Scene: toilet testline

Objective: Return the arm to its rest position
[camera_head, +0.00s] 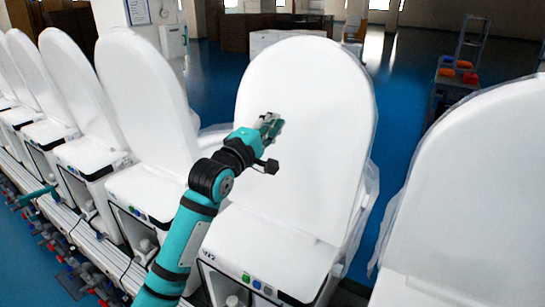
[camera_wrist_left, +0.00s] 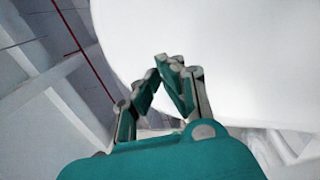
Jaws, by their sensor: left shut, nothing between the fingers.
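My left arm reaches up from the bottom of the head view. Its teal and black gripper (camera_head: 270,124) is in front of the raised white lid (camera_head: 315,95) of the middle toilet. In the left wrist view the fingertips (camera_wrist_left: 163,66) are together with nothing between them. The white lid surface (camera_wrist_left: 230,60) fills the right of that view behind the fingers. I cannot tell whether the fingers touch the lid. My right gripper is in neither view.
A row of toilets with raised lids (camera_head: 140,90) runs to the left. Another raised lid (camera_head: 480,200) stands close at the right. A cart with orange and blue bins (camera_head: 458,72) is at the back right. Blue floor (camera_head: 405,100) is open behind the row.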

